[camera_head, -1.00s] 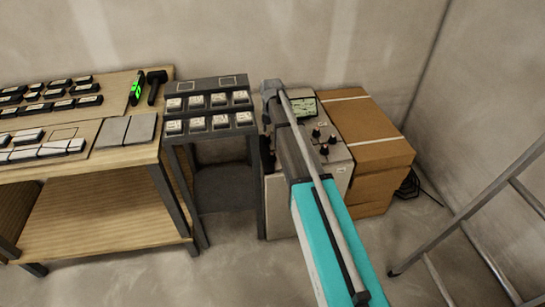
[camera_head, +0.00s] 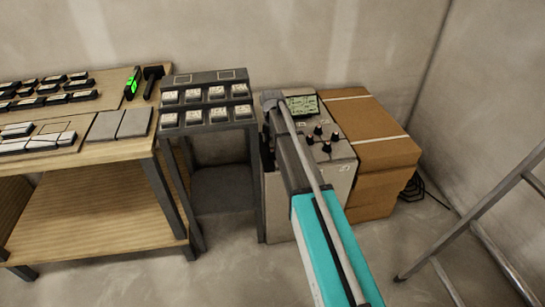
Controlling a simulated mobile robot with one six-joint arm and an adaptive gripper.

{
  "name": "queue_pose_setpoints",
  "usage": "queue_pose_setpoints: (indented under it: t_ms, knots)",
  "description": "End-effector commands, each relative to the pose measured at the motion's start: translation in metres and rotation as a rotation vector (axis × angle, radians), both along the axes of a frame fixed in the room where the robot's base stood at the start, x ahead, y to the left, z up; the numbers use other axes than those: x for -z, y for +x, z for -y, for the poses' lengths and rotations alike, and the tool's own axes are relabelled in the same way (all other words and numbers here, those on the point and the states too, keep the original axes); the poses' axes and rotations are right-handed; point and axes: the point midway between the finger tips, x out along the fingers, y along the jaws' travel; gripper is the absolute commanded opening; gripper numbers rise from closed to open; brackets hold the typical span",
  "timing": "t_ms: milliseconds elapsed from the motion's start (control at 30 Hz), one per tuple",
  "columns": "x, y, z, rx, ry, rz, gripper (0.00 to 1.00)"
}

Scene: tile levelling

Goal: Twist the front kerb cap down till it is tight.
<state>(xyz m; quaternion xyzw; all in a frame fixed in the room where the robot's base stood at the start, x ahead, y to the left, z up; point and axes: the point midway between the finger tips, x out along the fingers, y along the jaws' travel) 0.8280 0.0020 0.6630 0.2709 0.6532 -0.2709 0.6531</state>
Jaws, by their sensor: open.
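I cannot tell for sure which one is the front kerb cap. My arm reaches in from the lower right and passes over the left part of the box. My gripper (camera_head: 267,158) shows only as a dark shape at the box's left edge, mostly hidden by my arm. It is open, apart from the caps, and I see nothing held in it.
A dark stand (camera_head: 210,133) with two rows of small labelled blocks is left of the box. A wooden bench (camera_head: 95,205) with tiles and tools is further left. Cardboard boxes (camera_head: 385,165) adjoin the right side. A ladder (camera_head: 475,207) stands at right, with bare floor before it.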

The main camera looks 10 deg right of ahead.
Motion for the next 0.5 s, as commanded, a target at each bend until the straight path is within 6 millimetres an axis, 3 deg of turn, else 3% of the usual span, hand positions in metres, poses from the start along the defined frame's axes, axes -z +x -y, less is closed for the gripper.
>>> queue_pose_setpoints:
  t_ms: [500]
  knots:
    - [0.044, 0.0, 0.0, 0.0, 0.0, 0.0, 0.79]
